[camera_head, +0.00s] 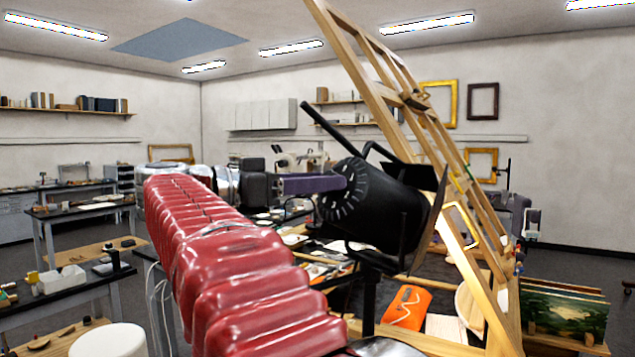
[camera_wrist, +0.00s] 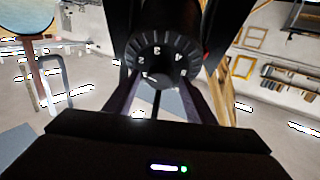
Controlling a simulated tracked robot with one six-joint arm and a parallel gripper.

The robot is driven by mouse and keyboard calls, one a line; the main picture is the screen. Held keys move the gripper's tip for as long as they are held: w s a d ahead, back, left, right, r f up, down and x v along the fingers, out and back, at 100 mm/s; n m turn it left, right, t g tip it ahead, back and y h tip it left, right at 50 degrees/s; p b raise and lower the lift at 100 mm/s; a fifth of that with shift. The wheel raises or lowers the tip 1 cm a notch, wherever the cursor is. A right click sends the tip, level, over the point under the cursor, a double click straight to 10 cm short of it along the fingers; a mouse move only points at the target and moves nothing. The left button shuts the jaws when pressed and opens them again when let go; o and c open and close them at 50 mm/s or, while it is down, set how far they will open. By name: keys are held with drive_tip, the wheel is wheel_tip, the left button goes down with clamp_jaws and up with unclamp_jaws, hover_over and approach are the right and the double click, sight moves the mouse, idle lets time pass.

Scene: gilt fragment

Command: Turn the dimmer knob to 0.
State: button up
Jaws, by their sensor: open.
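The dimmer knob (camera_wrist: 158,83) is at the centre of a black numbered dial (camera_wrist: 157,50) on the back of a black lamp (camera_head: 385,205). White digits including 2, 3 and 4 show around it in the wrist view; I cannot tell the knob's setting. My gripper (camera_wrist: 160,86) is open, with one purple finger on each side of the knob. I cannot tell whether the fingers touch it. In the head view my gripper (camera_head: 343,184) reaches the dial from the left and covers the knob.
A wooden easel (camera_head: 385,85) leans close behind and right of the lamp. The lamp's stand (camera_head: 369,300) rises from below. Black-topped benches (camera_head: 75,210) stand left, with a white stool (camera_head: 108,340).

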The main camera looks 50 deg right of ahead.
drive_tip(key=shift+s+d, duration=0.1)
drive_tip(key=shift+d, duration=0.05)
drive_tip(key=c, duration=1)
